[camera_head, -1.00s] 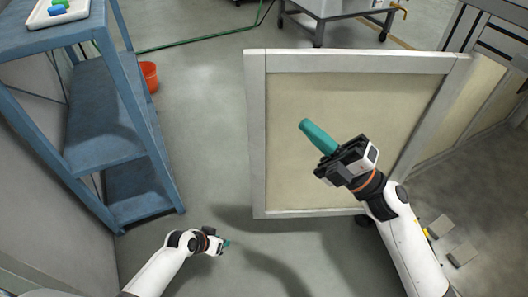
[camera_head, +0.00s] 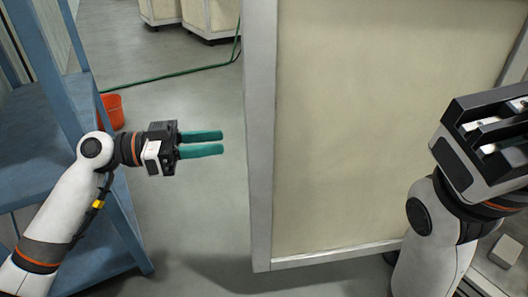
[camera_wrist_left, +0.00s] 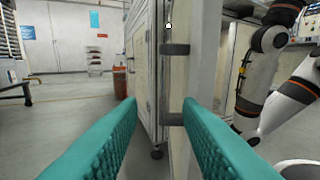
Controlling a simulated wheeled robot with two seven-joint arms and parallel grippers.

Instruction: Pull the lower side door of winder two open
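A large cream panel with a grey frame (camera_head: 261,150) fills the middle of the head view. It looks like the winder's side door, but I cannot tell how far it stands open. My left gripper (camera_head: 221,142) is open and empty, its two teal fingers pointing right, just left of the panel's left edge and apart from it in the picture. In the left wrist view a pale panel (camera_wrist_left: 208,60), with two dark fittings at its left, stands ahead between and beyond the fingers. My right gripper (camera_head: 490,135) is at the right; its fingers do not show.
A blue shelf rack (camera_head: 75,120) stands close behind my left arm. A red bucket (camera_head: 113,110) is on the floor beside it. A green hose (camera_head: 165,75) crosses the floor. Cream cabinets (camera_head: 210,15) stand at the back.

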